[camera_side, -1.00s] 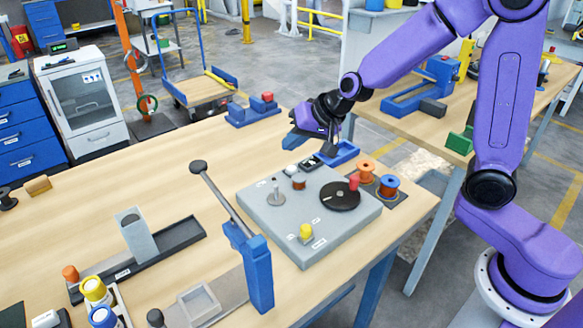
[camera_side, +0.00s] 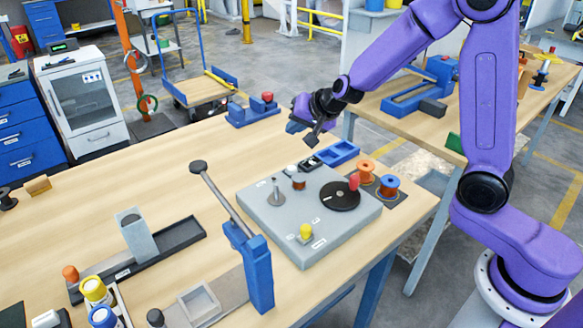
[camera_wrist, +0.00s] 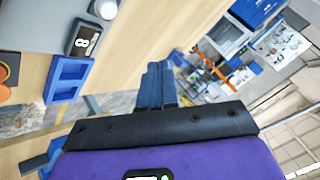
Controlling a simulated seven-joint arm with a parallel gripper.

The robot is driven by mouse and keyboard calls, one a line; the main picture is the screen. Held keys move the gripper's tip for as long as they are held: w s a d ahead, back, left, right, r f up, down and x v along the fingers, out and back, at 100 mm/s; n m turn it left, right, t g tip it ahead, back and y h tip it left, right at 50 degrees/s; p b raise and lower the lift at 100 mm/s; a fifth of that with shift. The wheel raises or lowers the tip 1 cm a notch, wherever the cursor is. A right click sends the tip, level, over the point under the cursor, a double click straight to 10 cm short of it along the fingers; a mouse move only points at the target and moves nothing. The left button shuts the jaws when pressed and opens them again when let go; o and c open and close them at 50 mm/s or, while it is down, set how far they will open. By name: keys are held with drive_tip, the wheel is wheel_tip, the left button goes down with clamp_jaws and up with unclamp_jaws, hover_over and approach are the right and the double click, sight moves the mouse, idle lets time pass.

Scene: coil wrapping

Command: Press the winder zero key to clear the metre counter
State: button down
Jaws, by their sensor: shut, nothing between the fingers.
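The grey winder plate (camera_side: 262,215) lies on the wooden bench. A small dark counter box (camera_side: 311,164) stands at its back edge; in the wrist view the counter (camera_wrist: 84,40) shows a light figure like an 8, turned sideways. A white round cap (camera_side: 291,168) sits beside it, also at the top of the wrist view (camera_wrist: 105,8); I cannot read a zero label. A yellow button (camera_side: 305,231) is at the plate's front. My gripper (camera_side: 312,139) is shut and empty, in the air behind the counter, touching nothing visible. Its blue fingers (camera_wrist: 155,88) are together in the wrist view.
A blue two-part tray (camera_side: 338,153) is right of the counter. A black disc (camera_side: 340,197) with a red knob (camera_side: 354,181) and wire spools (camera_side: 388,187) are at the right. A tall lever (camera_side: 222,195) rises at the front left.

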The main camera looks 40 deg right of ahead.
sight(295, 169)
drive_tip(key=shift+f, duration=4.2)
drive_tip(key=shift+f, duration=0.1)
drive_tip(key=shift+f, duration=0.35)
drive_tip(key=shift+f, duration=0.45)
drive_tip(key=shift+r, duration=0.85)
drive_tip(key=shift+r, duration=2.55)
